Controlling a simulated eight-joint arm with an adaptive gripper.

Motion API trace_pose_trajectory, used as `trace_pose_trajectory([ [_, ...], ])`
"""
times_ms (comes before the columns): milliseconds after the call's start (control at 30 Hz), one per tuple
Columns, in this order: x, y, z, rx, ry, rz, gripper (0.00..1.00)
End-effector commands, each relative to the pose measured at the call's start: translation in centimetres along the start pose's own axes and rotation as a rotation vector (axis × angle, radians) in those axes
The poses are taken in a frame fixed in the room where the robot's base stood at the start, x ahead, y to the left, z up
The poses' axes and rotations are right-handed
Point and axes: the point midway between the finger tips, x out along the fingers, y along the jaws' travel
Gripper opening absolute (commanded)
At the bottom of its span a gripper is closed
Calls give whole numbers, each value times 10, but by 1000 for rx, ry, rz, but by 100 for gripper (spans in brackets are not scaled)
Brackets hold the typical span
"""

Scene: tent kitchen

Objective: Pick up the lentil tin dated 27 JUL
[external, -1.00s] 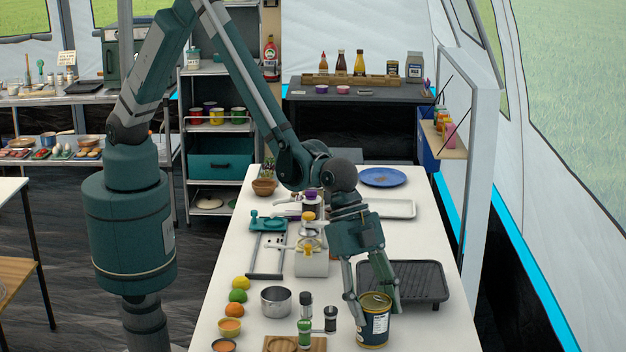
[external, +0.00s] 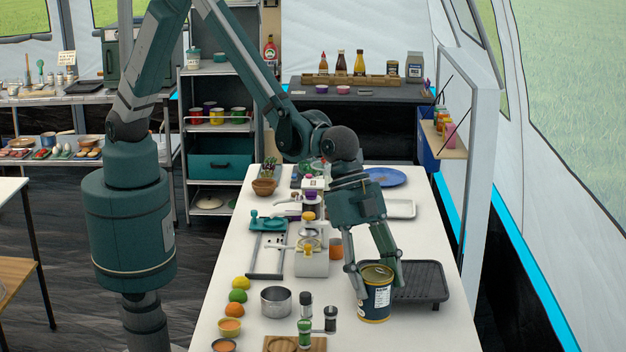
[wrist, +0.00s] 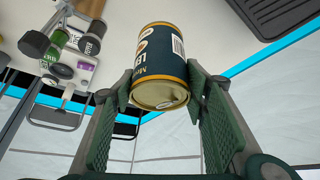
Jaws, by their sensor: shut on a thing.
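The lentil tin (external: 375,297) has a dark blue label with gold bands and a gold lid. My gripper (external: 378,282) is shut on its sides, one finger on each side. In the wrist view the tin (wrist: 158,60) sits tilted in the picture between the green finger pads. Its label shows part of a word beginning "LE" and a barcode. I cannot read a date on it. The tin appears upright and just above the white counter, though the gap under it is hard to judge.
A black grill tray (external: 425,281) lies close right of the tin. A juicer-like device (external: 311,262) stands behind left. The counter's right edge is near.

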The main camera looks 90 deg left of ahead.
Motion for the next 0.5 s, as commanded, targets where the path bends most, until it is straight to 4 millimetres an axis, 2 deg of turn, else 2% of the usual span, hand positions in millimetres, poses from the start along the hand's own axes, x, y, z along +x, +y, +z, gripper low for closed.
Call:
trace_pose_trajectory([
  [200,-21,0,-12,0,0,0,24],
  [500,-26,0,-15,0,0,0,24],
])
